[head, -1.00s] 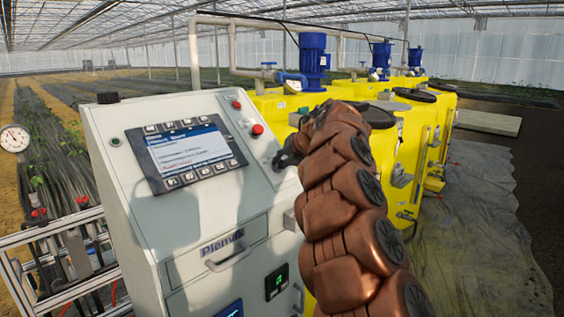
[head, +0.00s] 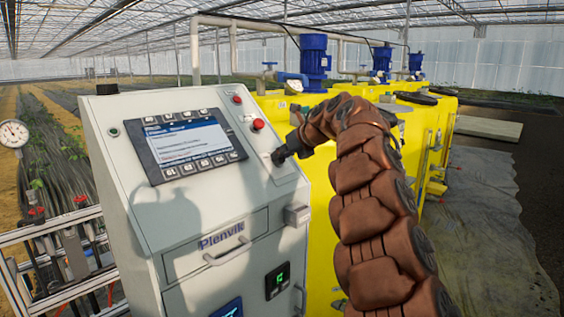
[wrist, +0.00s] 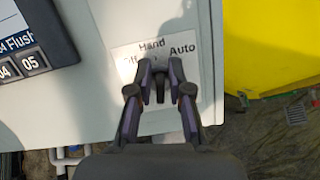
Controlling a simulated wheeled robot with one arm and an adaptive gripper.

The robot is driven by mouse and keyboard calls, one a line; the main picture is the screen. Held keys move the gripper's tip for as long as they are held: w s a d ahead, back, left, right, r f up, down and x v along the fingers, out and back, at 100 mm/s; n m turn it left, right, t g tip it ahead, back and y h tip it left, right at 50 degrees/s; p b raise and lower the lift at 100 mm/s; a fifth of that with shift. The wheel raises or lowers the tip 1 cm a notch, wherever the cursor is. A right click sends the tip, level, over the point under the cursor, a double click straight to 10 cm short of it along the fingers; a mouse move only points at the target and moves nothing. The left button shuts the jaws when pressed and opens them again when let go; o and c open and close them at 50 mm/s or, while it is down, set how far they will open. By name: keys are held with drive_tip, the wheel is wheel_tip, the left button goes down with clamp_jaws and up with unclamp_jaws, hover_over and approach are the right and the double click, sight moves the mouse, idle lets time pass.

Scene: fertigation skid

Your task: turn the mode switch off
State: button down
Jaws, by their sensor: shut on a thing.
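The mode switch is a small dark knob (wrist: 160,88) on the light grey panel in the wrist view. A white label plate (wrist: 152,51) behind it reads "Hand" above and "Auto" to the right. The label to the left is mostly hidden by a finger and looks like "Off". My gripper (wrist: 160,72) is shut on the knob, one finger on each side. The knob's exact pointing is hard to read. In the head view my gripper (head: 280,156) is at the right part of the sloped panel and covers the switch.
The cabinet's screen (head: 190,143) with its keys is left of my gripper. A red button (head: 258,125) is just above-left. A drawer handle (head: 228,252) sticks out below. Yellow tanks (head: 420,135) with blue motors stand to the right, close behind my arm.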

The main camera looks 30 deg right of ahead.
drive_tip(key=n, duration=0.3)
drive_tip(key=n+y, duration=0.1)
drive_tip(key=n, duration=0.2)
drive_tip(key=shift+a+f+y+b, duration=0.1)
drive_tip(key=shift+a+y+b, duration=0.05)
drive_tip(key=shift+y+b, duration=0.2)
drive_tip(key=n, duration=0.3)
drive_tip(key=shift+s+a+n+g+y, duration=0.1)
drive_tip(key=shift+a+n+g+y, duration=0.05)
drive_tip(key=shift+n+g+y, duration=0.2)
drive_tip(key=shift+s+n+g+p, duration=0.1)
drive_tip(key=shift+n+g+p, duration=0.3)
drive_tip(key=shift+n, duration=0.75)
drive_tip(key=shift+f, duration=0.1)
drive_tip(key=c, duration=1.3)
unclamp_jaws()
drive_tip(key=shift+o, duration=0.2)
drive_tip(key=v, duration=1.2)
